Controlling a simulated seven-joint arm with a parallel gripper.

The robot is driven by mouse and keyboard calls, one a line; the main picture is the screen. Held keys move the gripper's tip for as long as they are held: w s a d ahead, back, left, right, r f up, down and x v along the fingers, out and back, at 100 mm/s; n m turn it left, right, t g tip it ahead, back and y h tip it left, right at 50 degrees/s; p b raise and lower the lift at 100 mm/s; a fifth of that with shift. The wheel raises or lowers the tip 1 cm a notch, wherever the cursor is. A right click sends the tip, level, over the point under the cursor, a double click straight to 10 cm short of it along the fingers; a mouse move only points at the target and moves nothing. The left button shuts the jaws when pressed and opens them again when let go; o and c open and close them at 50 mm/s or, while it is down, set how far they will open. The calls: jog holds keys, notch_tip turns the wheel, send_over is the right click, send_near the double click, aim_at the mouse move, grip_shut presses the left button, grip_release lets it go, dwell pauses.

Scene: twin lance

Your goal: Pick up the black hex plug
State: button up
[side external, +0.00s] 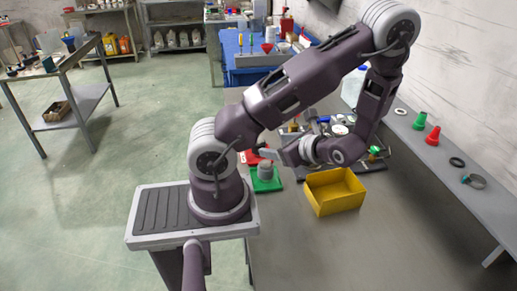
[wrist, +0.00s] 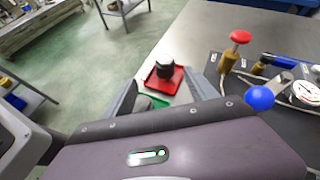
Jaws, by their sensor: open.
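A black plug (wrist: 165,66) with a pale top stands upright on a red tray (wrist: 153,85) in the wrist view. Its hex shape is too small to make out. My gripper (wrist: 163,80) is open, its two fingers to either side of the tray in the picture, with nothing held between them. In the side view my gripper (side external: 272,154) is over the table's left part, beside the red tray (side external: 250,157), which is partly hidden. The plug cannot be made out there.
A green tray (side external: 266,186) bearing a grey cylindrical part (side external: 265,170) lies in front of the red one. A yellow bin (side external: 335,192) stands to the right. A red-knobbed tool (wrist: 240,37) and a blue ball knob (wrist: 260,98) rise at right.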

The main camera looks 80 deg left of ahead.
aim_at(261, 144)
jog(key=shift+s+a+f+m+y, duration=0.1)
jog(key=shift+a+f+m+y, duration=0.5)
jog(key=shift+a+f+m, duration=0.55)
jog(key=x, duration=0.7)
jog(key=shift+f, duration=0.25)
grip_shut()
